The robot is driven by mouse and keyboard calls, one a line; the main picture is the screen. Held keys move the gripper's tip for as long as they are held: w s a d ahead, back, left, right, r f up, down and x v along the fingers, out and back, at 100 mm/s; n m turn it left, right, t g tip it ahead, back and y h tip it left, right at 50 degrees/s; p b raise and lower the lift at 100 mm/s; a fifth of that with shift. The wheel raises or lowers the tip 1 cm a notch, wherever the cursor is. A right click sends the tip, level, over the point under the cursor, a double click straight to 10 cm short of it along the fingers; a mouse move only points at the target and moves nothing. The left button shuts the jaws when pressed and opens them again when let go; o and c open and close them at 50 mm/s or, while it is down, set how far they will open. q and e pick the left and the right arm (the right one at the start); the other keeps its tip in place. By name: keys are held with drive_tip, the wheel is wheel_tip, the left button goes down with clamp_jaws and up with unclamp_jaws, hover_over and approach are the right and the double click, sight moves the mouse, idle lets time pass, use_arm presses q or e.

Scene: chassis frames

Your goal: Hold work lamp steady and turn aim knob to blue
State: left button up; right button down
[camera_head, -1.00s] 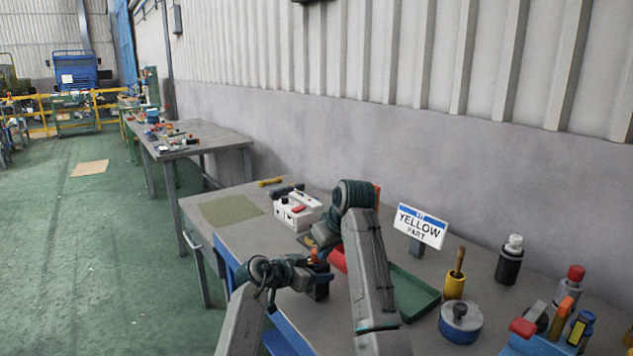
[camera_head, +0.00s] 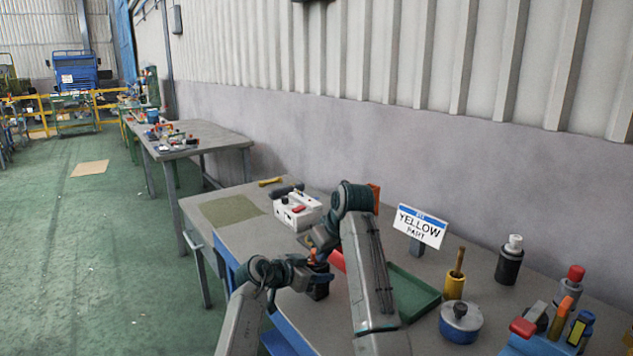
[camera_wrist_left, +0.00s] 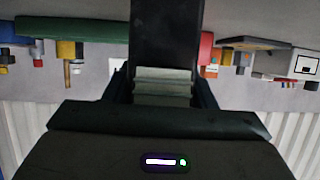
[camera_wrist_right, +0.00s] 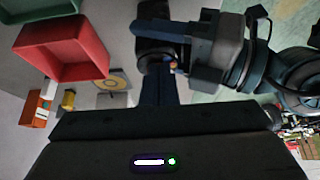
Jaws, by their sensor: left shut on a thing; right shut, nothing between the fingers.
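The dark work lamp (camera_head: 318,284) stands near the table's front edge in the head view, partly hidden by my left gripper (camera_head: 312,268). In the left wrist view its black body (camera_wrist_left: 166,30) fills the space ahead of the jaws, and my left gripper is shut on it. In the right wrist view the dark lamp (camera_wrist_right: 155,38) is at top centre, with my left gripper (camera_wrist_right: 190,62) beside it. My right gripper (camera_wrist_right: 158,88) is shut and empty, its tips close to the lamp; contact is unclear. The aim knob and its colour marks cannot be made out.
A green tray (camera_head: 412,292) and a red bin (camera_head: 338,260) lie beside my right arm. A white box (camera_head: 297,213) stands behind. A sign reading "YELLOW PART" (camera_head: 420,226), yellow cup (camera_head: 454,286), blue pot (camera_head: 460,324) and bottles (camera_head: 510,262) stand right.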

drive_tip(key=shift+w+d, duration=0.35)
idle(0.6)
drive_tip(key=shift+s, duration=0.1)
wheel_tip(320, 180, up, 6)
drive_tip(key=shift+s+d, duration=0.25)
idle(0.6)
use_arm(q)
drive_tip(key=o, duration=1.3)
drive_tip(key=shift+c, duration=0.2)
